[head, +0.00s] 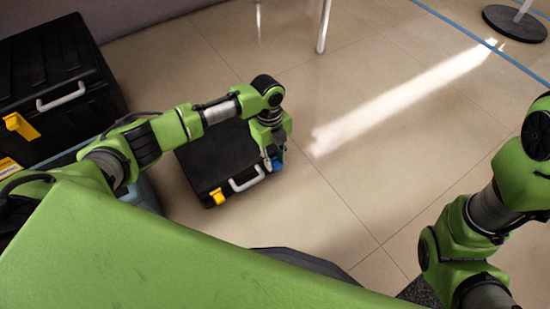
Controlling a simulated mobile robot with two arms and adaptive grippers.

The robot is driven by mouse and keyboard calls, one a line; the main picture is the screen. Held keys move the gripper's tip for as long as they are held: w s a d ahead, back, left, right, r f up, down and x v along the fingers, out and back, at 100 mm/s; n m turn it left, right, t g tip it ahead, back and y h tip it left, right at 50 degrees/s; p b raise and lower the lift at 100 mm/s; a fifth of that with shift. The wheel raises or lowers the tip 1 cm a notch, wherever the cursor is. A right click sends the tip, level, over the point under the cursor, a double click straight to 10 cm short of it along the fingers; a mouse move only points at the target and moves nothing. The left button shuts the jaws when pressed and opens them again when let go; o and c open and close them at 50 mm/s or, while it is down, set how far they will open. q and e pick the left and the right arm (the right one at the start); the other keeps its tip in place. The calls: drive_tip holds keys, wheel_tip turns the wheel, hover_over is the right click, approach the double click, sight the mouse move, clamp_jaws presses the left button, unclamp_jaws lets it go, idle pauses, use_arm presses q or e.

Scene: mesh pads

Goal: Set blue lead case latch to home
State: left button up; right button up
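A black case (207,160) lies on the tiled floor, partly hidden by my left arm. Its front edge bears a white handle (247,179) and a yellow latch (217,196) at the left. A blue latch (277,165) shows at the right end of that edge. My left gripper (271,162) points down right at the blue latch and hides part of it. The fingers are too small and covered to tell open from shut, or whether they touch the latch. My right arm is at the right edge, with its gripper out of view.
A larger black case (45,65) with a white handle and yellow latch stands at the left, near a blue-grey surface (150,195) beneath my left arm. A metal pole (324,28) and a round dark base (515,23) stand at the back. The floor (370,150) on the right is clear.

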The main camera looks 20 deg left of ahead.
use_arm(q)
drive_tip(key=shift+o, duration=0.6)
drive_tip(key=shift+r, duration=0.15)
wheel_tip(320, 180, up, 12)
drive_tip(key=w+a, duration=0.1)
drive_tip(key=shift+a+f, duration=0.1)
drive_tip(key=shift+f, duration=0.1)
